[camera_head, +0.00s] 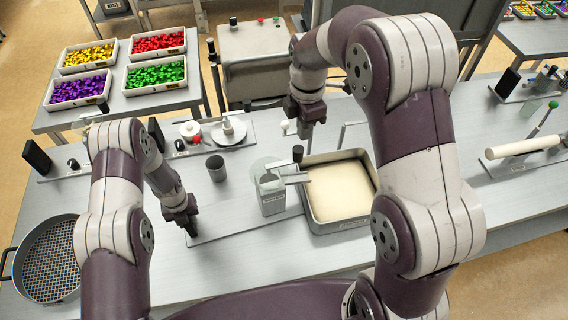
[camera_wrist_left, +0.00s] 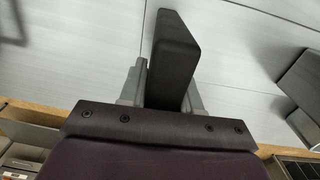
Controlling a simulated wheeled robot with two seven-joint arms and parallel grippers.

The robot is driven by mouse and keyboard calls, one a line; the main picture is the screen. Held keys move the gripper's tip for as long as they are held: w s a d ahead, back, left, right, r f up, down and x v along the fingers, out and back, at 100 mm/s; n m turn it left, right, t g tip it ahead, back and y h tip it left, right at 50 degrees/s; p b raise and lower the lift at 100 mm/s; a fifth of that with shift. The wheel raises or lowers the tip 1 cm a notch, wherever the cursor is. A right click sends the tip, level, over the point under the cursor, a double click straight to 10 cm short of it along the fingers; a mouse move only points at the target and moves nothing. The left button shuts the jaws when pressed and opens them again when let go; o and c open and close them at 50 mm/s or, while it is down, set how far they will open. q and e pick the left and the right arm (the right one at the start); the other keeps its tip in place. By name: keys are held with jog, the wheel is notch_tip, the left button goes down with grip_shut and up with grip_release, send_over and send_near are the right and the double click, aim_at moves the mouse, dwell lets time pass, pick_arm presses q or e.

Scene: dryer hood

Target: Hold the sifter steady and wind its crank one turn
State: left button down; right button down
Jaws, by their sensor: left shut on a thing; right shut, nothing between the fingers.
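The sifter is a grey box-shaped body (camera_head: 271,196) with a label, standing on a flat grey board (camera_head: 232,224) at the left edge of a tray. Its crank has a light arm (camera_head: 296,178) and an upright black knob (camera_head: 297,152). My left gripper (camera_head: 190,226) is at the board's left end, shut on a dark upright block. That block (camera_wrist_left: 176,50) shows between its fingers in the left wrist view. My right gripper (camera_head: 304,130) is shut and empty, pointing down above and behind the knob, apart from it.
The tray (camera_head: 347,222) of pale powder sits right of the sifter. A round sieve (camera_head: 48,258) is at the far left. Other fixtures stand along the bench, and bins of coloured pieces (camera_head: 157,74) lie behind.

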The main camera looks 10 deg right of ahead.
pick_arm(q)
jog(key=shift+s+f, duration=0.15)
jog(key=shift+s, duration=0.05)
jog(key=c, duration=1)
grip_release()
jog(key=shift+o, duration=1.4)
jog(key=shift+w, duration=0.2)
